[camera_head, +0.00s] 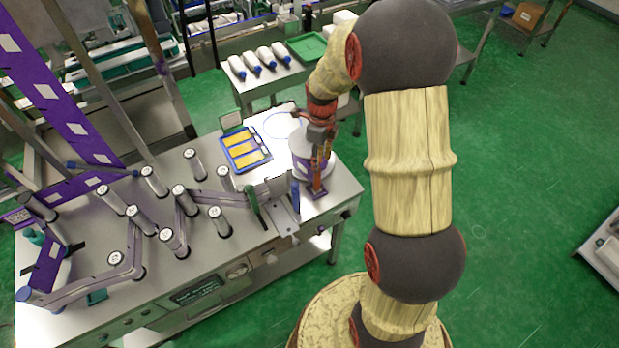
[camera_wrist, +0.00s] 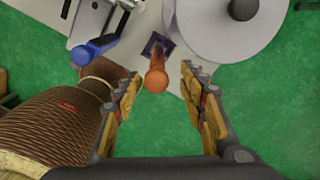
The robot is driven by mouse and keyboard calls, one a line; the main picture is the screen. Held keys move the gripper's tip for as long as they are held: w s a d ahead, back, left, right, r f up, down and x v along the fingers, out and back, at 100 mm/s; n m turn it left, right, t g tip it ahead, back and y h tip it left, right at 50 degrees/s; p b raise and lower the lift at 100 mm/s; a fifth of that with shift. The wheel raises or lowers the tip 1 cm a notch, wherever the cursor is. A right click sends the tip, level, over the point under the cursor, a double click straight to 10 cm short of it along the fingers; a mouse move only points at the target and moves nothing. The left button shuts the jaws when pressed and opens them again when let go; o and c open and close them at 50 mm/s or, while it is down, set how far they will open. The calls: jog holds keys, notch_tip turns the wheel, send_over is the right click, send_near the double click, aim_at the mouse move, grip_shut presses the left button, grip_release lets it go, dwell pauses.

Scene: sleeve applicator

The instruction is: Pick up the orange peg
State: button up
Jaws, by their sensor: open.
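The orange peg (camera_head: 317,178) stands upright on a small purple base (camera_head: 316,193) near the right end of the metal table. In the wrist view, the peg's round orange head (camera_wrist: 156,79) and the purple base (camera_wrist: 158,44) show ahead of my gripper. My gripper (camera_wrist: 163,82) is open and empty, with one finger to each side of the peg's head in the picture. In the head view, my gripper (camera_head: 319,150) points down above the peg. How large the gap is between the fingertips and the peg I cannot tell.
A large pale roll (camera_wrist: 225,22) stands close beside the peg; it also shows in the head view (camera_head: 300,143). A blue-handled part (camera_wrist: 88,50) is on the other side. A blue tray (camera_head: 232,137) with yellow pieces and several metal rollers (camera_head: 182,200) occupy the table.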

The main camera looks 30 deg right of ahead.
aim_at(317, 176)
jog(key=shift+w+a, duration=0.1)
jog(key=shift+w, duration=0.2)
jog(key=shift+a+f, duration=0.1)
jog(key=shift+f, duration=0.1)
jog(key=f+b, duration=0.1)
jog(key=f, duration=0.6)
jog(key=shift+s+f+b, duration=0.2)
jog(key=shift+b, duration=0.1)
jog(key=shift+c, duration=0.6)
grip_shut()
